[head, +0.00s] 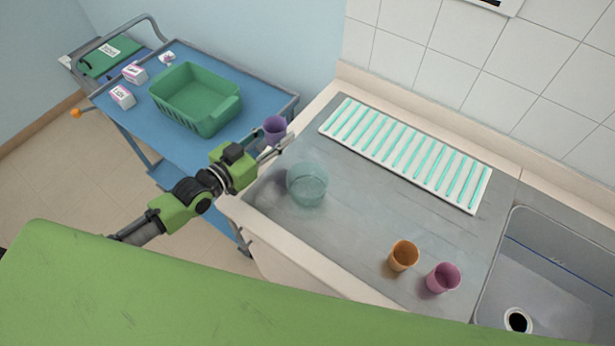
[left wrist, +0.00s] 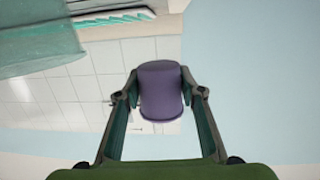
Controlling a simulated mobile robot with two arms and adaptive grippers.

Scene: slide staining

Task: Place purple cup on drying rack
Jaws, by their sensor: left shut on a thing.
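The purple cup (head: 274,130) is held in my left gripper (head: 272,146), near the right end of the blue cart and the left edge of the counter. In the left wrist view the purple cup (left wrist: 161,92) sits between the two fingers of my left gripper (left wrist: 160,96), which touch its sides. The drying rack (head: 405,152), white with teal bars, lies along the back of the counter and carries no cups. It is right of the gripper. My right gripper is not in view.
A clear glass beaker (head: 307,185) stands on the counter right of the gripper. An orange cup (head: 403,256) and a pink cup (head: 443,278) stand near the sink (head: 560,270). The blue cart (head: 222,150) holds a green basket (head: 196,98) and small boxes.

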